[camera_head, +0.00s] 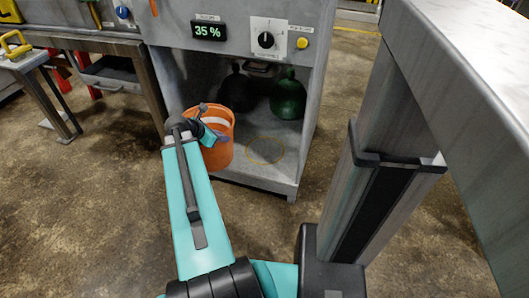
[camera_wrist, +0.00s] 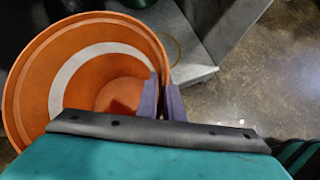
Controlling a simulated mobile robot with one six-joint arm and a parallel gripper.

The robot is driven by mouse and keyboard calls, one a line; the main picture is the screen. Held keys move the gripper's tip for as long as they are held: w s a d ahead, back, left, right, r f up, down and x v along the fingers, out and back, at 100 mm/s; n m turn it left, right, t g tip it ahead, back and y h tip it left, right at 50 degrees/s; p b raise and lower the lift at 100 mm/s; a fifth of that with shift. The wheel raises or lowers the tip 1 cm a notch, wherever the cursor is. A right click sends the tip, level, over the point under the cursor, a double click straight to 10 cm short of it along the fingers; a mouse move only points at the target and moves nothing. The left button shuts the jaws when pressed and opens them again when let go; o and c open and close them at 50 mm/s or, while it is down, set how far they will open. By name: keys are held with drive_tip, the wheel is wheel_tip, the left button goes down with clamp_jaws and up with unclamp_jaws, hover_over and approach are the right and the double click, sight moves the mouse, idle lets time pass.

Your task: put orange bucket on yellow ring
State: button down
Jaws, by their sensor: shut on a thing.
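The orange bucket (camera_head: 221,156) is upright at the left side of the compactor's open lower bay. In the wrist view, the bucket (camera_wrist: 100,32) shows its open top, a pale band inside and no contents that I can see. My gripper (camera_head: 212,136) is shut on its rim; in the wrist view the two fingers (camera_wrist: 162,92) pinch the right side of the wall. The thin yellow ring (camera_head: 266,163) lies on the bay floor, just right of the bucket. Part of the ring (camera_wrist: 179,48) shows beyond the bucket's rim. I cannot tell whether the bucket touches the floor.
Dark green bottles (camera_head: 288,98) stand at the back of the bay (camera_head: 258,178). The compactor's panel (camera_head: 240,38) reads 35 % and has a black knob and a yellow button. A grey post (camera_head: 390,130) stands at right. A workbench (camera_head: 70,33) is at left.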

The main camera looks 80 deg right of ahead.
drive_tip(key=s+f+m+g+y, duration=0.1)
drive_tip(key=s+f+m, duration=0.1)
drive_tip(key=s, duration=0.6)
drive_tip(key=s+f+m+g, duration=0.1)
drive_tip(key=s+f, duration=0.2)
drive_tip(key=s, duration=0.5)
drive_tip(key=shift+s+f+m+y, duration=0.15)
drive_tip(key=shift+f+m+y, duration=0.25)
drive_tip(key=shift+d, duration=0.1)
drive_tip(key=s+d+b, duration=0.1)
drive_tip(key=d+b, duration=0.1)
drive_tip(key=d, duration=0.5)
drive_tip(key=s+d+f+b, duration=0.1)
drive_tip(key=s+d+b, duration=0.1)
drive_tip(key=d, duration=0.5)
drive_tip(key=shift+s+f+b, duration=0.15)
drive_tip(key=shift+b, duration=0.2)
drive_tip(key=shift+d, duration=0.15)
drive_tip(key=f+b, duration=0.1)
drive_tip(key=d+f+b, duration=0.1)
drive_tip(key=f, duration=0.1)
drive_tip(key=shift+s+d+f, duration=0.1)
drive_tip(key=shift+s+f, duration=0.05)
drive_tip(key=shift+f, duration=0.15)
